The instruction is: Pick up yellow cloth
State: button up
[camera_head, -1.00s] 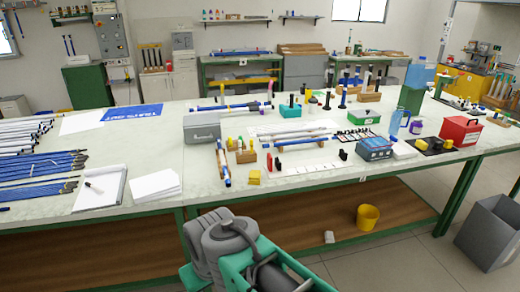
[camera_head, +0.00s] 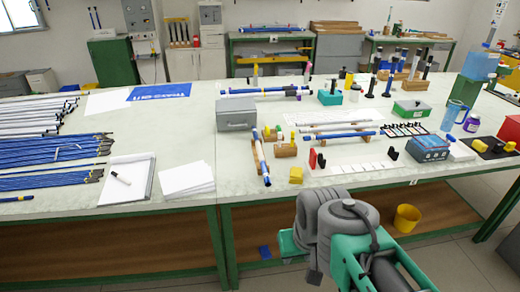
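A small yellow piece (camera_head: 296,175), which looks like the yellow cloth, lies on the light worktop (camera_head: 190,205) close to its front edge. It is too small in view to tell how it is folded. It lies to the right of an upright-looking rack end with a blue-and-white rod (camera_head: 260,159), and to the left of a red block (camera_head: 312,158). My arm's grey and teal links fill the lower right, in front of the bench and below the cloth. My gripper's fingers do not show.
A grey toolbox (camera_head: 236,115), rods on supports, a blue box (camera_head: 428,149) and a white card strip (camera_head: 355,168) crowd the worktop around the cloth. White sheets (camera_head: 187,179) lie to the left. A yellow bucket (camera_head: 407,218) stands on the lower shelf.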

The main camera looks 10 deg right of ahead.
aim_at(296, 173)
jog(key=u, duration=0.45)
jog(key=k, duration=0.25)
jog(key=z, duration=0.9)
jog(key=i, duration=0.9)
jog(key=u, duration=1.05)
jog(key=i, duration=0.8)
jog(key=u, duration=0.9)
